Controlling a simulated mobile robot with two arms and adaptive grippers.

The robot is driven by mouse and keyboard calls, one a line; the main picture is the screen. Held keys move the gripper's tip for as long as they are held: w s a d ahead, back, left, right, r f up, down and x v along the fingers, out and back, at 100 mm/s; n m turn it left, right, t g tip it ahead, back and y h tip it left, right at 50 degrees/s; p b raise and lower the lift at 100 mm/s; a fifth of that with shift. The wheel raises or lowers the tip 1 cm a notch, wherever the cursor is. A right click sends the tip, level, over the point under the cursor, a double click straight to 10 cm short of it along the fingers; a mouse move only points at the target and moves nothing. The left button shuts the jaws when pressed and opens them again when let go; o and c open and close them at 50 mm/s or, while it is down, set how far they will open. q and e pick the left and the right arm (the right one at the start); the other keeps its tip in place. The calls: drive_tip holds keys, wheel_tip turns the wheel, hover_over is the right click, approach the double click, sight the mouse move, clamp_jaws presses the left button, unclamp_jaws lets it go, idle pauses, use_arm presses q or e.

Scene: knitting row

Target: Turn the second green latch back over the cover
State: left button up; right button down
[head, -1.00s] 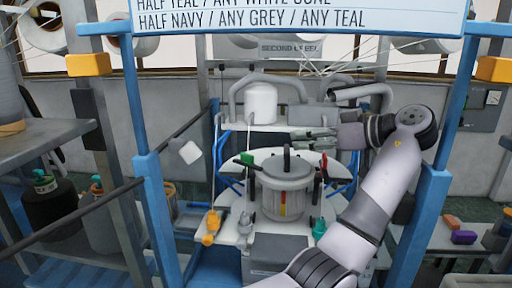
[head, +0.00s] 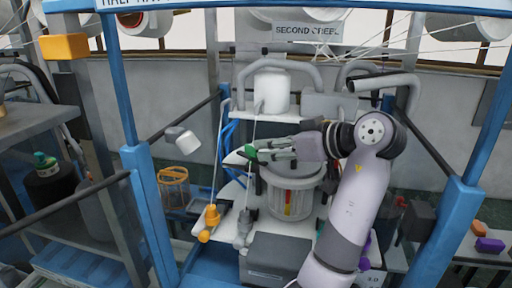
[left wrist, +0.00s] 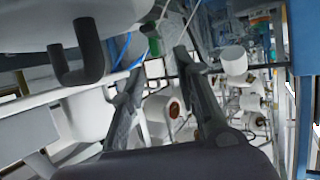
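A green latch end (head: 250,151) shows at the drum's upper left. My left gripper (head: 264,152) is level with it, fingers pointing left, tips at or very near the green end; contact is unclear. In the left wrist view the two fingers (left wrist: 160,66) stand apart, and a small green piece (left wrist: 153,46) shows beyond the gap. A black hooked handle (left wrist: 85,55) on a pale surface is at upper left there. My right gripper is not in view.
A white bobbin (head: 271,92) and grey pipes stand behind the drum. An orange-handled part (head: 211,216) is at the deck's left. Blue posts (head: 150,220) flank the bay.

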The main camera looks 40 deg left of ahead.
sight(251, 156)
use_arm(q)
drive_tip(key=x, duration=0.4)
drive_tip(key=shift+w+a+f, duration=0.15)
drive_tip(key=shift+w+a, duration=0.1)
drive_tip(key=shift+w, duration=0.1)
drive_tip(key=shift+s+a+f, duration=0.15)
drive_tip(key=shift+a, duration=0.25)
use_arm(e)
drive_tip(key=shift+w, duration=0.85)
use_arm(q)
drive_tip(key=shift+c, duration=0.4)
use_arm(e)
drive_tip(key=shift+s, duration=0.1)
use_arm(q)
clamp_jaws()
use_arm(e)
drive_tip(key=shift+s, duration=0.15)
